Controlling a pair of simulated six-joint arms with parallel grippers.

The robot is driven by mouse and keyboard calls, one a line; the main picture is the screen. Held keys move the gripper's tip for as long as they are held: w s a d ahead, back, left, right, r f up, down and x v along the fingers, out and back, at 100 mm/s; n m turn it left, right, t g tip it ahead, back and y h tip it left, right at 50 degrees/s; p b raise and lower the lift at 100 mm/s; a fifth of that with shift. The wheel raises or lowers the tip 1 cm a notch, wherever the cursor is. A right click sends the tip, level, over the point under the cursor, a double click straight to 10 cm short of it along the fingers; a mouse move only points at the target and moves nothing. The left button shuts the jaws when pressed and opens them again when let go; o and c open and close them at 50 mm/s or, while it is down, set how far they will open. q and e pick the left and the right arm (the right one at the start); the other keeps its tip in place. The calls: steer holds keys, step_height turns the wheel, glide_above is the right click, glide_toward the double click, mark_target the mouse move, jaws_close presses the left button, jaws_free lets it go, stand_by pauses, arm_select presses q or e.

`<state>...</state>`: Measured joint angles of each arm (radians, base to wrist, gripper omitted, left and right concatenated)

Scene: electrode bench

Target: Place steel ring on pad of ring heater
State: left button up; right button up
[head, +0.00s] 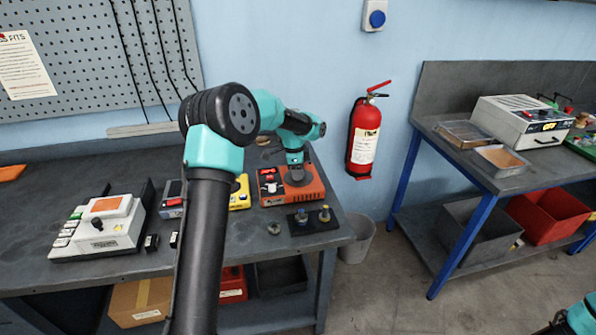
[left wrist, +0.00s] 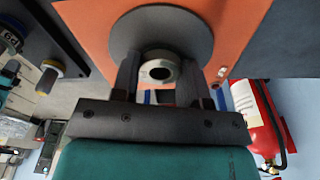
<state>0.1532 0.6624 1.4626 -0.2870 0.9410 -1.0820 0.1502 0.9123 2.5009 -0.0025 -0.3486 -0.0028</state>
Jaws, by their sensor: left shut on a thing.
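The ring heater (head: 312,192) is an orange-red box at the right end of the left bench, with a round dark grey pad (head: 300,181) on top. In the left wrist view the pad (left wrist: 203,38) shows as a dark disc on the orange housing (left wrist: 250,30). My left gripper (head: 295,164) is at the pad, pointing down. It is shut on the steel ring (left wrist: 160,68), a small thick silver ring held between its two dark fingers. The ring appears over the pad's edge side nearest the gripper; I cannot tell whether it touches. My right gripper is out of view.
A dark block with knobbed pieces (head: 315,220) stands in front of the heater. A yellow device (head: 240,193) is at its left, and a white instrument (head: 103,227) farther left. The bench's right edge is close. A fire extinguisher (head: 364,135) hangs behind.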

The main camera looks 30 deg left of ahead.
arm_select(q)
steer(key=o, duration=1)
steer(key=shift+f, duration=0.1)
steer(key=r, duration=0.4)
steer(key=a+r, duration=0.1)
steer(key=r, duration=0.7)
steer(key=shift+s+a+r, duration=0.1)
steer(key=shift+s+a, duration=0.05)
steer(key=shift+s, duration=0.2)
